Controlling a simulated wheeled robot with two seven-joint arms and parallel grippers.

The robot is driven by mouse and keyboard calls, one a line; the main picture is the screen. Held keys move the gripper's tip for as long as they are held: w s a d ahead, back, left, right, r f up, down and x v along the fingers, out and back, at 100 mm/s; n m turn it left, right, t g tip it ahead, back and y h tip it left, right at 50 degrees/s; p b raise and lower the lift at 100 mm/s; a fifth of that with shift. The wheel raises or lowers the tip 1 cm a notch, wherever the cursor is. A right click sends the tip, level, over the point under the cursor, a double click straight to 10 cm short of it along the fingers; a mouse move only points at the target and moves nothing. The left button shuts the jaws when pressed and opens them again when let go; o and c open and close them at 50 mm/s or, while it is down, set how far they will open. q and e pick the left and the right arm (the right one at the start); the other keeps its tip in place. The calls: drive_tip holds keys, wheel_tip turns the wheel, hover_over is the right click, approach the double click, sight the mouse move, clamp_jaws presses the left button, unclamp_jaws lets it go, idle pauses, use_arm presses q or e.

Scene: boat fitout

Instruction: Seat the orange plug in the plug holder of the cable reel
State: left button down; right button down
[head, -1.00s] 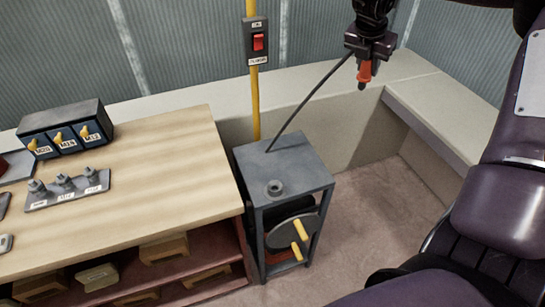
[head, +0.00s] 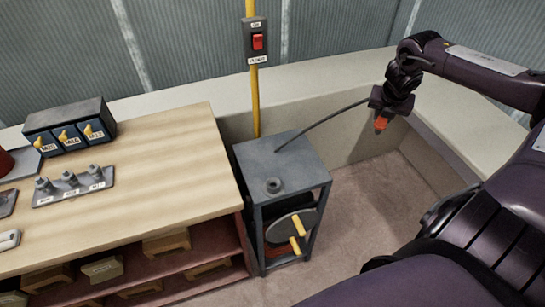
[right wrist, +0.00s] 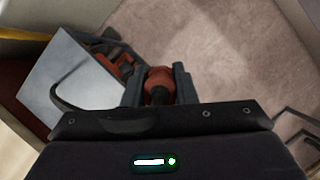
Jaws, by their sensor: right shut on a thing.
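The orange plug (head: 381,123) is held in my right gripper (head: 388,106), to the right of and above the cable reel, pointing down. In the right wrist view the plug (right wrist: 159,84) sits between the two fingers of the gripper (right wrist: 158,85). A dark cable (head: 335,115) runs from it to the top of the grey cable reel stand (head: 290,160). The plug holder (head: 274,185), a small round grey socket, stands empty on the front of that top. The reel with yellow handles (head: 291,225) is below. My left gripper is not in view.
A wooden workbench (head: 130,190) stands left of the reel stand, with a switch box (head: 70,128) and a plate of grey connectors (head: 72,186). A yellow pole with a red switch (head: 258,42) rises behind. A pale ledge (head: 330,85) runs along the wall. The floor right of the stand is clear.

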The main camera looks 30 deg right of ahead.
sight(375, 125)
drive_tip(key=a+f, duration=0.1)
drive_tip(key=a+f+n, duration=0.1)
drive_tip(key=f, duration=0.1)
drive_tip(key=shift+w+a+f+y, duration=0.1)
drive_tip(key=shift+w+a+y, duration=0.05)
drive_tip(key=shift+y, duration=0.15)
drive_tip(key=w+a+f+n+y, duration=0.1)
drive_tip(key=w+a+f+n, duration=0.2)
drive_tip(key=a, duration=0.6)
drive_tip(key=w+a+f+n+t+y, duration=0.1)
drive_tip(key=w+a+f, duration=0.3)
drive_tip(key=a, duration=0.6)
drive_tip(key=w+a+f+n+p, duration=0.1)
drive_tip(key=w+a+f+n, duration=0.2)
drive_tip(key=a, duration=0.7)
drive_tip(key=shift+w+f+n+t+y, duration=0.15)
drive_tip(key=shift+w+n+t+y, duration=0.2)
drive_tip(key=shift+w+n, duration=0.4)
drive_tip(key=shift+s, duration=0.2)
drive_tip(key=shift+a+f+b, duration=0.1)
drive_tip(key=shift+f+b, duration=1.95)
drive_tip(key=shift+f, duration=0.1)
